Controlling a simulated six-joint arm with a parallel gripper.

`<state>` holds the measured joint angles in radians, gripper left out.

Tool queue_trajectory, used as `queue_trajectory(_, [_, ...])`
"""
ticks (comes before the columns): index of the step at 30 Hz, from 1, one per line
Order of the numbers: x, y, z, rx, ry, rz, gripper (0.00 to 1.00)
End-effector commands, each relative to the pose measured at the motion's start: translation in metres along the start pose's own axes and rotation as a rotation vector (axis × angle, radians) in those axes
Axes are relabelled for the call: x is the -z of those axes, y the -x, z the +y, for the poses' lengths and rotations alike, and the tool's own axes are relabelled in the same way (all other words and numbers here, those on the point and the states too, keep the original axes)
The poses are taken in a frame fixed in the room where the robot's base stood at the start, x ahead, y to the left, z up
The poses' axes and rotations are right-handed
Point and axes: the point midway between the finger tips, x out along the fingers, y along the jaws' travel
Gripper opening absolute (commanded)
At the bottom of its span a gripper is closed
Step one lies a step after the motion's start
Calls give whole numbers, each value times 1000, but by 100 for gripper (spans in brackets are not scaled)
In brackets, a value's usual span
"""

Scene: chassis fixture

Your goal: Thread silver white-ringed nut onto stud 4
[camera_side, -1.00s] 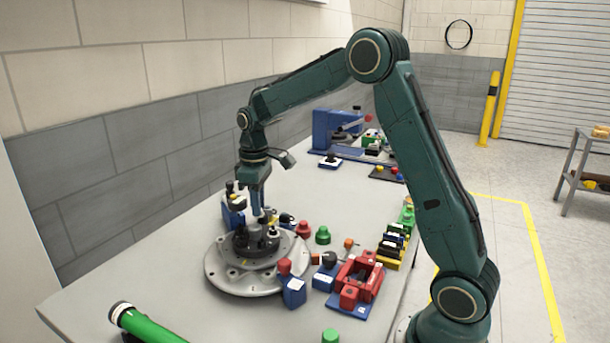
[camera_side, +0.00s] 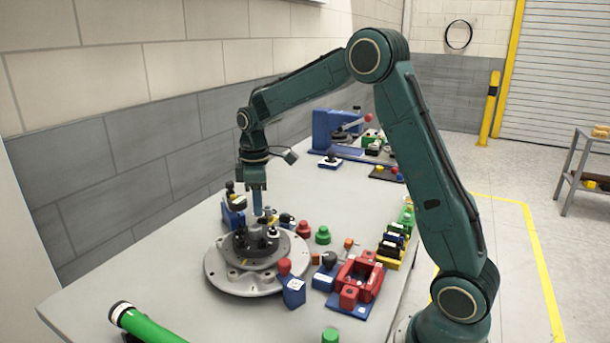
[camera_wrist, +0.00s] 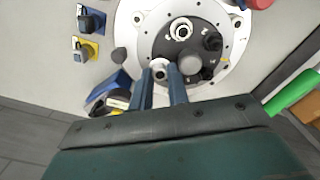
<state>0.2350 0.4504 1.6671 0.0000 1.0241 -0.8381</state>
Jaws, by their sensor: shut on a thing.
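My gripper (camera_side: 257,213) points straight down over the round chassis fixture (camera_side: 220,274). In the wrist view its two blue-grey fingers (camera_wrist: 161,80) are closed around a small silver nut with a white ring (camera_wrist: 160,71), near the lower left edge of the fixture's dark hub (camera_wrist: 168,47). The nut's centre looks dark. Whether its thread is engaged on a stud cannot be told, and the stud number there is not readable. Another white-ringed silver piece (camera_wrist: 181,29) sits at the hub's top. The side view mostly hides the held nut.
A grey central post (camera_wrist: 190,63) and a black knob (camera_wrist: 212,41) stand close to the fingers. Blue blocks with knobs (camera_side: 293,291), a red frame (camera_side: 359,278) and red and green knobs (camera_side: 323,235) surround the fixture. A green cylinder (camera_side: 152,325) lies at the front left.

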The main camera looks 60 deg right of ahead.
Motion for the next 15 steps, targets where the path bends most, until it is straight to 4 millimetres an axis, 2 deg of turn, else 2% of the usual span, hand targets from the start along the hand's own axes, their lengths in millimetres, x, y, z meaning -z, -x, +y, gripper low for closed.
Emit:
queue_trajectory(8, [0, 0, 0, 0, 45, 0, 0])
queue_trajectory(15, [0, 0, 0, 0, 209, 0, 0])
